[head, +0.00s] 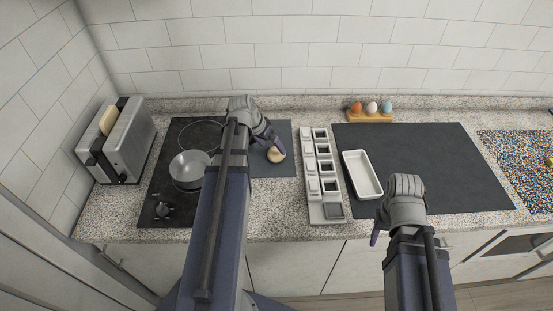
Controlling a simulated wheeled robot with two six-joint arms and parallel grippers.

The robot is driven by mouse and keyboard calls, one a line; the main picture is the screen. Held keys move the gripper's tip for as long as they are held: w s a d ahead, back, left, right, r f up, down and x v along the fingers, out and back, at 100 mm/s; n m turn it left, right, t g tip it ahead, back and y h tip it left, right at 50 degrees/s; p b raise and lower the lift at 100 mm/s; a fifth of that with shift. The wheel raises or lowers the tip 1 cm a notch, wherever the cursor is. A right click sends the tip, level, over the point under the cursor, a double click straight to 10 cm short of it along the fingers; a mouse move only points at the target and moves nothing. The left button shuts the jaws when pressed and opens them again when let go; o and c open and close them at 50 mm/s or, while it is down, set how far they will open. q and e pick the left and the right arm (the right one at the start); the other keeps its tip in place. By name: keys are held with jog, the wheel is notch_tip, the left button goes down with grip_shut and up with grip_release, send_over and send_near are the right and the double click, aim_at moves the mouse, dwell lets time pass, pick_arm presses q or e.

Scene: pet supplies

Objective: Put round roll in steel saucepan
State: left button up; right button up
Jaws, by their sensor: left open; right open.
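The round roll (276,156) is a small tan bun on the dark mat to the right of the stove. My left gripper (271,143) is open, with its fingers right at the roll's upper side; I cannot tell whether they touch it. The steel saucepan (190,168) sits on the black cooktop to the left of my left arm, which hides part of its right side. My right gripper (377,232) is open and empty in front of the counter's edge, near the white tray.
A toaster (122,143) with bread stands at the left wall. A spice or container rack (322,180) and a white tray (361,174) lie right of the roll. Eggs in a wooden holder (370,115) stand at the back. The dark mat (440,160) at right is mostly clear.

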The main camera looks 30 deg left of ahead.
aim_at(275, 150)
pick_arm(q)
jog(key=b+x, duration=0.4)
jog(key=x, duration=0.1)
jog(key=shift+w+a+b, duration=0.15)
jog(key=shift+a+b, duration=0.05)
jog(key=shift+b, duration=0.15)
jog(key=shift+c, duration=0.2)
jog(key=c, duration=1.3)
notch_tip(275, 150, up, 10)
jog(key=p, duration=1)
jog(key=shift+r, duration=0.1)
